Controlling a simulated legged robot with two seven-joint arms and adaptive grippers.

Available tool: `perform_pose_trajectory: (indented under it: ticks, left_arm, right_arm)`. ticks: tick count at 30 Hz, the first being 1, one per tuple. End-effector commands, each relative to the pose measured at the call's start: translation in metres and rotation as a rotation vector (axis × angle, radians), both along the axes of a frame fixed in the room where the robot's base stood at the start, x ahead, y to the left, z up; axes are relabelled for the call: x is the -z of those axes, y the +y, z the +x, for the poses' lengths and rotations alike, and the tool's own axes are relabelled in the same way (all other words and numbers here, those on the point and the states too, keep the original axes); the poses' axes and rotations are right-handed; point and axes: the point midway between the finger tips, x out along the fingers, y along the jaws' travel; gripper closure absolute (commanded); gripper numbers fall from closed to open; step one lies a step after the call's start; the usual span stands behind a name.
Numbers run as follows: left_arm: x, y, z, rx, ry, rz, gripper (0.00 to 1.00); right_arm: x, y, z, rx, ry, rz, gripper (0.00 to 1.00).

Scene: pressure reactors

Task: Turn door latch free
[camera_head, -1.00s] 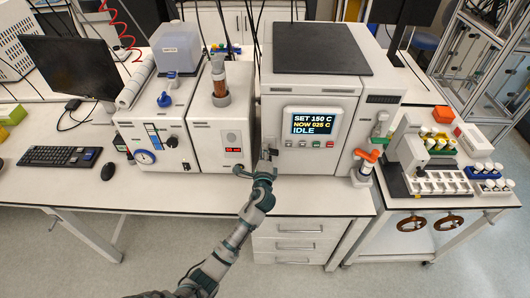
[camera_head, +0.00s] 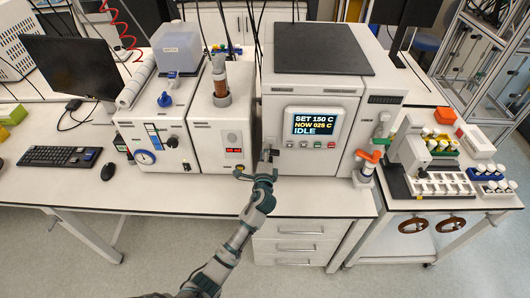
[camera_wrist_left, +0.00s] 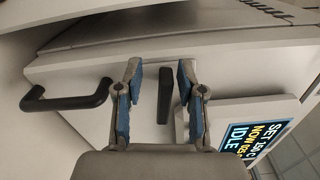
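The reactor oven (camera_head: 340,105) is a white box with a lit screen (camera_head: 314,124) reading SET 150 C, NOW 025 C, IDLE. My left gripper (camera_head: 268,154) is at the lower left of its front face. In the left wrist view, my left gripper (camera_wrist_left: 161,100) is open, with blue-padded fingers on either side of a dark upright bar, which looks like the door latch (camera_wrist_left: 165,95). Gaps show between the bar and both fingers. A black handle (camera_wrist_left: 65,102) sits left of the fingers. The latch is hard to make out in the head view. My right gripper is not in view.
Left of the oven stand two white instruments (camera_head: 220,140) (camera_head: 150,135), a keyboard (camera_head: 60,157) and a monitor (camera_head: 70,70). An orange-topped item (camera_head: 368,158) stands by the oven's right front corner. A vial rack (camera_head: 440,186) is on the right-hand table. The bench front (camera_head: 190,195) is clear.

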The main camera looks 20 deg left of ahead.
Motion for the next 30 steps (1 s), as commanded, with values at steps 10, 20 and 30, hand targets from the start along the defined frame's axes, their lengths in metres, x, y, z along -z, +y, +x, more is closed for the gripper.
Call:
perform_pose_trajectory:
  ticks: [10, 20, 30]
  left_arm:
    - [-0.002, -0.004, -0.012, 0.002, -0.004, 0.001, 0.61]
    - [0.0, -0.024, -0.079, 0.002, 0.0, -0.002, 0.61]
    - [0.0, -0.033, -0.113, 0.0, 0.0, 0.001, 0.61]
  right_arm:
    - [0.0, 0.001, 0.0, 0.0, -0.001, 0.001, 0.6]
    - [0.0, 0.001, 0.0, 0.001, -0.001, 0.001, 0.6]
    - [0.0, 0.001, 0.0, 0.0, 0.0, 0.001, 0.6]
